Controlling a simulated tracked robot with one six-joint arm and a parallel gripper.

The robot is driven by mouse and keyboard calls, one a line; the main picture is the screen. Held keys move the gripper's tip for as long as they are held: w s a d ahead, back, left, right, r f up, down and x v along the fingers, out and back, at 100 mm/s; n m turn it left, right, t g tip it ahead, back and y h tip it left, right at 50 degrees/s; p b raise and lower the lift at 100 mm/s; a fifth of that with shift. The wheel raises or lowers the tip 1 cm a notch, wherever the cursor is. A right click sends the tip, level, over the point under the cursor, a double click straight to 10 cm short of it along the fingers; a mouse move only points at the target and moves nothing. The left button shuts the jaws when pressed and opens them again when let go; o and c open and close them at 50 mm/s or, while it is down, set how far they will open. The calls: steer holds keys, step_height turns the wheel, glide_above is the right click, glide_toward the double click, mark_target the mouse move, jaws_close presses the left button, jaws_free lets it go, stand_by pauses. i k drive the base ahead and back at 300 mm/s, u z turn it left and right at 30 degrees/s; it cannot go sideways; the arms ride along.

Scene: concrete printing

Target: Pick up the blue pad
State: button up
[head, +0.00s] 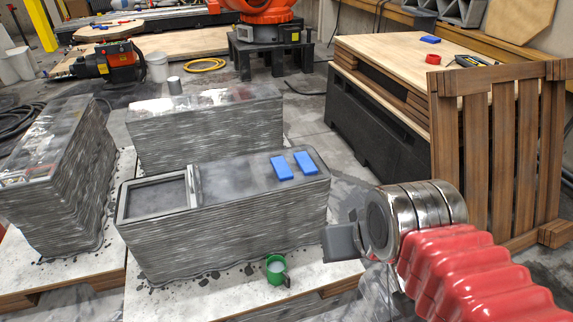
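Two blue pads lie side by side on the right part of the top of the front layered concrete block (235,235). One is the left blue pad (281,168) and the other is the right blue pad (306,162); a narrow gap shows between them. A third small blue piece (430,39) lies on the wooden bench at the upper right. My gripper (345,243) is at the lower right, in front of the block's right end and apart from the pads. Its fingers are partly hidden by my wrist, so its opening is unclear.
The front block has a framed recess (155,196) at its left. More layered blocks stand behind (205,135) and at left (55,190). A green cup (276,268) stands before the front block. A slatted wooden frame (500,150) leans by the bench (390,55).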

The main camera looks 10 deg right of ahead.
mark_target(283, 171)
steer(key=i, duration=0.85)
steer(key=u, duration=0.05)
steer(key=k, duration=1.35)
steer(key=u, duration=0.25)
steer(key=i, duration=0.6)
steer(key=u, duration=0.6)
steer(key=i, duration=0.7)
steer(key=u, duration=0.05)
